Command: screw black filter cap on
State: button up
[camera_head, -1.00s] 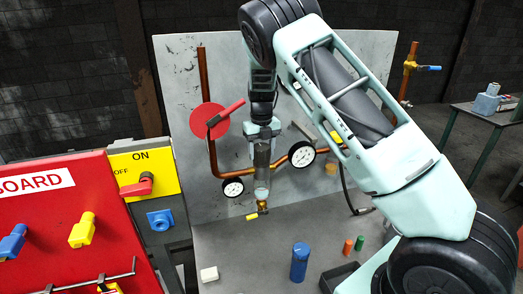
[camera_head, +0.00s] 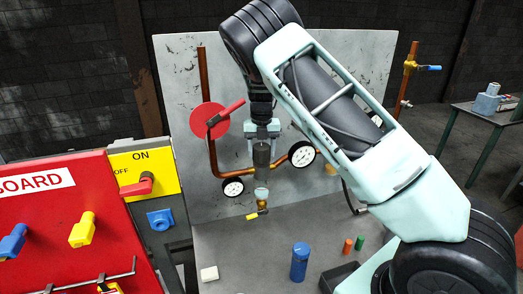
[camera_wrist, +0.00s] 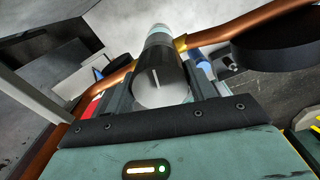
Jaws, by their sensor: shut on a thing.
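My gripper (camera_head: 262,148) points straight down in front of the grey panel and is shut on the dark cylindrical filter cap (camera_head: 261,162), with one finger on each side. The cap hangs upright, in line above a pale filter part (camera_head: 261,194) with a brass fitting and a yellow-handled valve (camera_head: 256,214) under it. Whether cap and filter part touch is too small to tell. In the wrist view the cap (camera_wrist: 161,85) sits between my gripper's fingers (camera_wrist: 163,72), showing a round grey end with a light line. A pale part and brass fitting show beyond it.
Copper pipe (camera_head: 212,160) with a red valve disc (camera_head: 208,121) and two gauges (camera_head: 302,154) (camera_head: 233,187) run close around the cap. The red board (camera_head: 70,220) is left.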

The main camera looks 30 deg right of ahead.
jog(key=shift+r+m, duration=0.1)
jog(key=shift+m, duration=0.7)
jog(key=shift+d, duration=0.1)
jog(key=o, duration=1.1)
jog(key=shift+c, duration=0.2)
